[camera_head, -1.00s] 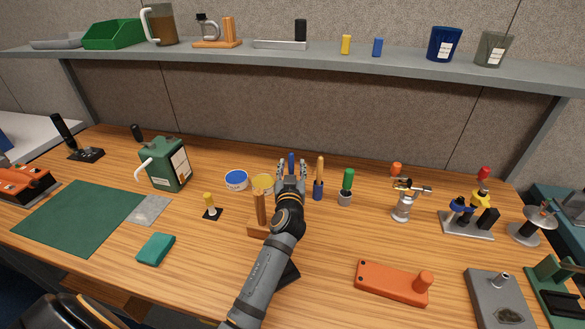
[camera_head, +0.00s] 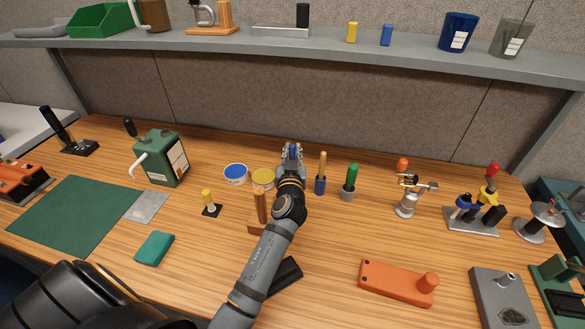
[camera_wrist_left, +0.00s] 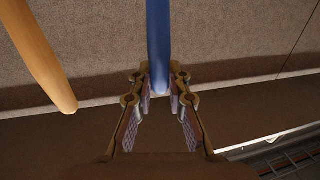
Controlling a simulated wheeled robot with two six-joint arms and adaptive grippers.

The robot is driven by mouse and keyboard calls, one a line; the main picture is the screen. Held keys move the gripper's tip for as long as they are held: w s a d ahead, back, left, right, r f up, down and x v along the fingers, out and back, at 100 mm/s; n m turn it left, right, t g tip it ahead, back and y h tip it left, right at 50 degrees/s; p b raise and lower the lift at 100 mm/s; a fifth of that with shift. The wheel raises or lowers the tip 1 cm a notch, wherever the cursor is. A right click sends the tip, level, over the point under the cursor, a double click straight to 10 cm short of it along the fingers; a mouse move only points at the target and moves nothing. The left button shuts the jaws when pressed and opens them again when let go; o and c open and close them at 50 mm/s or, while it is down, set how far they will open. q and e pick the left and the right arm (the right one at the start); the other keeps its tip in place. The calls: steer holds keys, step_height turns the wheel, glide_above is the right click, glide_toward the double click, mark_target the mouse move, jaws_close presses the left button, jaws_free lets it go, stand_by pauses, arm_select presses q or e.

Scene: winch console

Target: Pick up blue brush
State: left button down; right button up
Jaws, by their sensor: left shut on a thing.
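My left gripper (camera_head: 292,152) reaches over the middle of the table and is shut on the blue brush. In the left wrist view the brush's blue handle (camera_wrist_left: 158,45) stands upright between the fingertips (camera_wrist_left: 160,90). In the head view the fingers and arm hide most of the brush, so its lower end does not show. A wooden-handled tool (camera_head: 322,162) stands just to the right of the gripper, apart from it; its handle also shows at the left of the wrist view (camera_wrist_left: 40,55). My right gripper is not in view.
A green-handled tool (camera_head: 351,178) stands further right. A wooden block with a post (camera_head: 262,207) sits close by my arm. The shelf (camera_head: 390,62) runs above the table's back.

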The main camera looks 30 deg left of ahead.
arm_select(q)
steer(key=shift+s+d+f, duration=0.15)
steer(key=shift+s+f, duration=0.05)
step_height(320, 180, up, 10)
steer(key=shift+w+r, duration=0.1)
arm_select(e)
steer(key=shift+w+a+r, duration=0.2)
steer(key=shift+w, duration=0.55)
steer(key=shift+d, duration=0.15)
